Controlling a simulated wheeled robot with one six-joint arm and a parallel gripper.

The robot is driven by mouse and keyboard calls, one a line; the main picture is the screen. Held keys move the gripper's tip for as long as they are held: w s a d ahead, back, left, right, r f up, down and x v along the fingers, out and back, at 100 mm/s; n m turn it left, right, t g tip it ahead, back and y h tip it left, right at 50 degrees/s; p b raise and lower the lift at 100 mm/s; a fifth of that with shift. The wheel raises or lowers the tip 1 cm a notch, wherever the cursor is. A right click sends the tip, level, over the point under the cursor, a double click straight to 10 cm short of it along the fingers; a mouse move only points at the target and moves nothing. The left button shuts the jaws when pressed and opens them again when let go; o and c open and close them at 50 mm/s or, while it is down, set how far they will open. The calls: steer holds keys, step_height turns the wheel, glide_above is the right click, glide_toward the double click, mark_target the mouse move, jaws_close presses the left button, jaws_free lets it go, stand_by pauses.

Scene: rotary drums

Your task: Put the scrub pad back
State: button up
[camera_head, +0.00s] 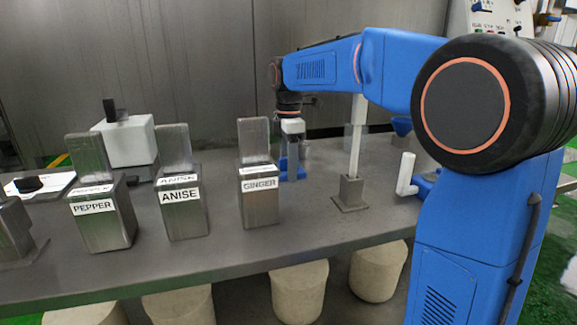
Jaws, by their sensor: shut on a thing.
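My gripper (291,148) points down at the end of the blue arm, behind and to the right of the ginger container (260,205). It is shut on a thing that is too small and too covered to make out. A blue piece (291,172) shows just below it, close to the table top; I cannot tell whether it touches the gripper. I cannot pick out the scrub pad for sure in this view.
Metal containers marked pepper (104,225) and anise (185,215) stand at the front left with raised lids. A white box (126,143) stands behind them. A white post (355,140) and a white cylinder (405,174) stand to the right on the steel table (325,225).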

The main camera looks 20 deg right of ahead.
steer(key=o, duration=1.1)
step_height(320, 180, up, 12)
steer(key=shift+r, duration=0.1)
